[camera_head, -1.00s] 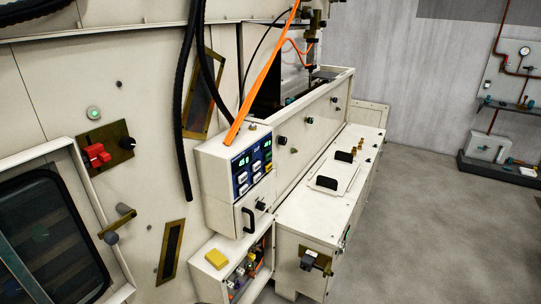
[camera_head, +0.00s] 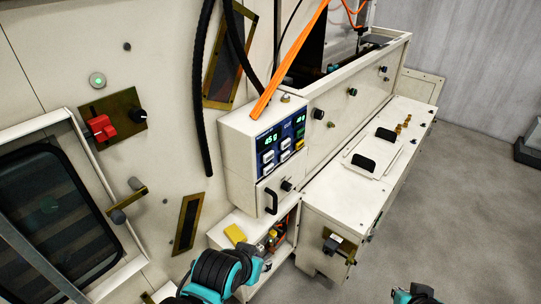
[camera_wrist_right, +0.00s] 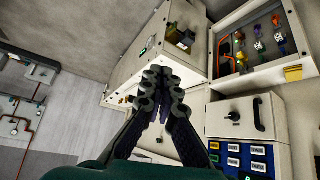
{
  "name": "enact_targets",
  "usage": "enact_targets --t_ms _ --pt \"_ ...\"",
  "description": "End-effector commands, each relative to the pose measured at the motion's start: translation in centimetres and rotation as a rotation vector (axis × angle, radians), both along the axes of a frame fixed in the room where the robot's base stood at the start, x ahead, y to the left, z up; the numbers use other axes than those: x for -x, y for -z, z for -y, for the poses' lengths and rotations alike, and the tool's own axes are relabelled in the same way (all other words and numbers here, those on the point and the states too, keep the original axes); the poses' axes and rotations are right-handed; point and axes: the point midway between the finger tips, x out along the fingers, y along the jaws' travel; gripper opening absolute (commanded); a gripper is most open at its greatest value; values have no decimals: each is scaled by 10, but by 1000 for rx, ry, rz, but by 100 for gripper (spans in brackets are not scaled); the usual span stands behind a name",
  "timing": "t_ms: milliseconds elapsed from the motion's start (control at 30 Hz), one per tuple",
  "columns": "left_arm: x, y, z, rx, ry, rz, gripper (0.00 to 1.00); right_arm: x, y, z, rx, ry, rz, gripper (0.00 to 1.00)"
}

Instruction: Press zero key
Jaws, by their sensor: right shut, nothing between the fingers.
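The blue key panel (camera_head: 282,142) is on the front of a cream control box (camera_head: 236,150). It has green lit digits at the top, several white keys (camera_head: 268,156) and a yellow key (camera_head: 299,145). The key labels are too small to read, so I cannot tell which is the zero key. In the right wrist view the panel (camera_wrist_right: 245,160) shows upside down at the bottom right, partly cut off. My right gripper (camera_wrist_right: 161,82) is shut and empty, apart from the panel.
A drawer with a black handle (camera_head: 271,201) is below the panel. An open compartment (camera_wrist_right: 260,42) below it holds small coloured parts. Orange and black cables hang near the box. A low cream bench (camera_head: 345,205) extends right; grey floor is free beyond.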

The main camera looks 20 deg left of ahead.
Motion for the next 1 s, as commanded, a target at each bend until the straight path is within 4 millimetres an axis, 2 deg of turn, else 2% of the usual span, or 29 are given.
enact_targets --t_ms 33,167,200,267,400,500,600,733,867,1000 --pt "0 -13 0 0 0 0 40 -18 -18 -9 12 -37 28 0" --pt "0 -40 0 0 0 0 40 -74 -52 -44 61 -161 134 0" --pt "0 -48 0 0 0 0 40 -92 -62 -59 76 -204 173 0" --pt "0 -61 0 0 0 0 40 -118 -74 -83 99 -268 231 0" --pt "0 -88 0 0 0 0 40 -166 -95 -146 146 -412 372 0" --pt "0 -106 0 0 0 0 40 -189 -103 -192 173 -505 469 0" --pt "0 -119 0 0 0 0 40 -201 -105 -233 193 -581 554 0" --pt "0 -131 0 0 0 0 40 -206 -104 -270 209 -647 633 0" --pt "0 -135 0 0 0 0 40 -207 -102 -288 218 -679 675 0" --pt "0 -135 0 0 0 0 40 -207 -100 -292 220 -686 685 0"
